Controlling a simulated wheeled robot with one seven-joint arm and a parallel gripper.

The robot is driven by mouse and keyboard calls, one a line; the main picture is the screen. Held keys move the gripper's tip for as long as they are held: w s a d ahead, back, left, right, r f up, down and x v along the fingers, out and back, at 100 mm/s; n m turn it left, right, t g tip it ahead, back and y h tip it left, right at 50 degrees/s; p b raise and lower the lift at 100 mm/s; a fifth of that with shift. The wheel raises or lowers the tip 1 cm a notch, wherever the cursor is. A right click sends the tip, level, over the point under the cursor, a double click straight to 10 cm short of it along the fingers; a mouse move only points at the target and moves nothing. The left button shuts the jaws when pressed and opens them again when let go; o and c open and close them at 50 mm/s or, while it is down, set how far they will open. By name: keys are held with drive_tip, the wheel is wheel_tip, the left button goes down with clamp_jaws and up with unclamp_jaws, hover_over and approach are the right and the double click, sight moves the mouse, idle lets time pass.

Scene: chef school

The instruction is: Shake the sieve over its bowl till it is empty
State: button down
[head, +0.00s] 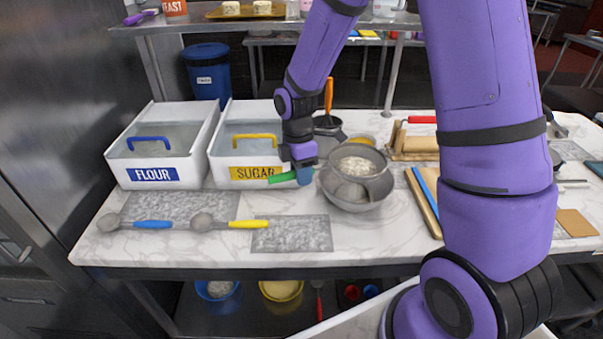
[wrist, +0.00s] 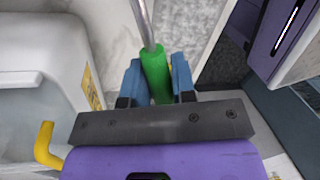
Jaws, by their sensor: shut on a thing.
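The sieve (head: 359,160) is a grey round strainer with pale lumpy stuff in it, in the head view. It is over a metal bowl (head: 352,204) on the marble counter; whether the two touch I cannot tell. My gripper (head: 304,175) is left of the sieve, shut on its green handle (head: 282,178). In the wrist view the green handle (wrist: 156,75) lies between the blue fingers of my gripper (wrist: 157,82), with a metal rod running up out of the picture. The sieve's basket is outside the wrist view.
The flour bin (head: 125,168) and sugar bin (head: 222,172) stand left of the bowl. A blue scoop (head: 150,224) and a yellow scoop (head: 245,224) lie in front. A wooden board with a blue strip (head: 424,198) lies to the right. The grey mat (head: 300,235) is bare.

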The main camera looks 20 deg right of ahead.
drive_tip(key=shift+w, duration=0.45)
drive_tip(key=shift+s+r, duration=0.25)
drive_tip(key=shift+r, duration=0.6)
drive_tip(key=shift+s+r, duration=0.3)
drive_tip(key=shift+r, duration=0.55)
drive_tip(key=shift+s+r, duration=0.25)
drive_tip(key=shift+r, duration=0.6)
idle(1.2)
idle(0.5)
